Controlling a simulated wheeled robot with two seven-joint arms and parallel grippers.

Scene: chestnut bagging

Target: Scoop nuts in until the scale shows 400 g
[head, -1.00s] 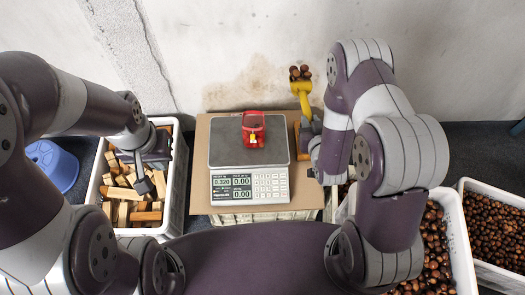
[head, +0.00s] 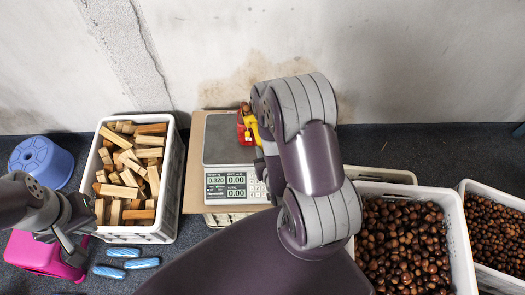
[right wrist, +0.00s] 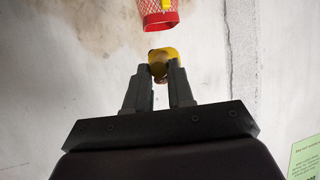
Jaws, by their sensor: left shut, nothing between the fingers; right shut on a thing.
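A red mesh bag (head: 240,130) stands on the scale (head: 222,150), and its open red rim (right wrist: 161,20) shows at the top of the right wrist view. The scale's top-left display appears to read 0.320. My right gripper (right wrist: 160,78) is shut on the yellow scoop (right wrist: 164,56). In the head view the scoop (head: 252,128) is at the bag, with brown nuts at its far end; my right arm hides the gripper there. I cannot tell whether nuts are falling in. My left gripper (head: 72,246) is shut and empty at lower left. A crate of chestnuts (head: 463,235) stands at right.
A white crate of wood blocks (head: 172,185) stands left of the scale. Another nut crate (head: 490,190) stands far right. A wall rises behind.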

